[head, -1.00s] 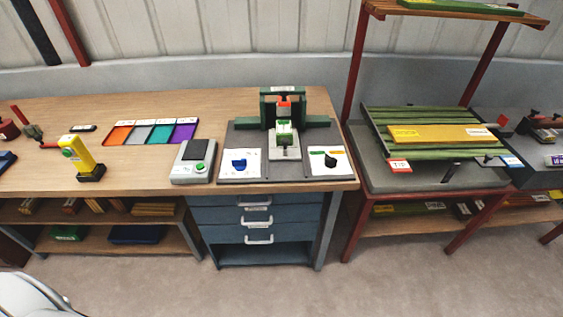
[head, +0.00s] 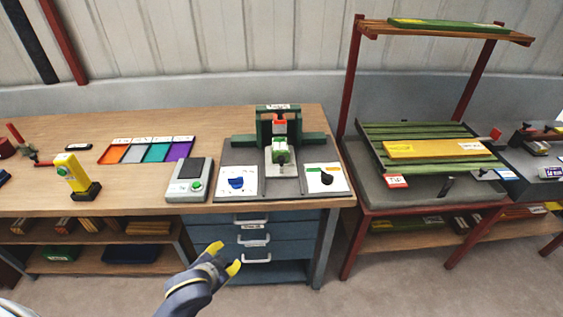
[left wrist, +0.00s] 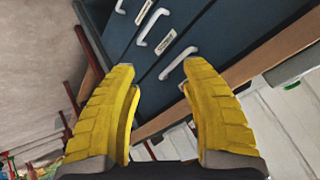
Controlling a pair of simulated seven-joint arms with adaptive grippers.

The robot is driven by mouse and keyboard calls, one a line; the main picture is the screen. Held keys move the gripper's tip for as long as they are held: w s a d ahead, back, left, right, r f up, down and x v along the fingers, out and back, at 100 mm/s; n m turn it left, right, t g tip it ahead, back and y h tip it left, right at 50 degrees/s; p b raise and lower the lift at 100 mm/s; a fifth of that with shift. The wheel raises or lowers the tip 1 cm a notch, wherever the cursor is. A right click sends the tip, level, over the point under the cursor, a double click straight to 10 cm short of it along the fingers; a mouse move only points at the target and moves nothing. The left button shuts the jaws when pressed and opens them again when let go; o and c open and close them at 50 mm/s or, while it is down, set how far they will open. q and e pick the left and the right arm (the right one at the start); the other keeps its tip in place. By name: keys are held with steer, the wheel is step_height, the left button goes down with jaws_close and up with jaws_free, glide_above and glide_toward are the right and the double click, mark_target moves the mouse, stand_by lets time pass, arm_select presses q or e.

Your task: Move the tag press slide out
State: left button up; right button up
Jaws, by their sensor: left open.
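The tag press (head: 279,135) stands at the back of the grey board on the bench in the head view. It has a dark green frame and an orange part under its top. Its slide (head: 280,154), with a green and white block on it, sits low in front of the frame. My left gripper (head: 225,257) is open and empty, in front of the blue drawers and below the bench top, well apart from the press. In the left wrist view its yellow fingers (left wrist: 160,115) are spread, with drawer handles beyond them. My right gripper is not in view.
A blue dial (head: 236,183) and a black dial (head: 326,178) flank the slide. A grey device with a green button (head: 190,181) and coloured trays (head: 146,151) lie to the left. Blue drawers (head: 255,243) with white handles are below. A red rack (head: 351,100) stands right.

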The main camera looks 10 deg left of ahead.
arm_select(q)
steer(key=w+d+r+t+h, duration=0.2)
steer(key=w+r+h, duration=0.1)
steer(key=w+r, duration=0.75)
steer(key=n+h, duration=0.1)
steer(key=h, duration=0.3)
glide_toward(282, 157)
steer(key=shift+t, duration=0.3)
steer(key=x, duration=1)
steer(key=shift+s+f, duration=0.25)
steer(key=shift+f, duration=0.1)
jaws_close()
steer(key=shift+w+r, duration=0.1)
steer(key=shift+r, duration=0.05)
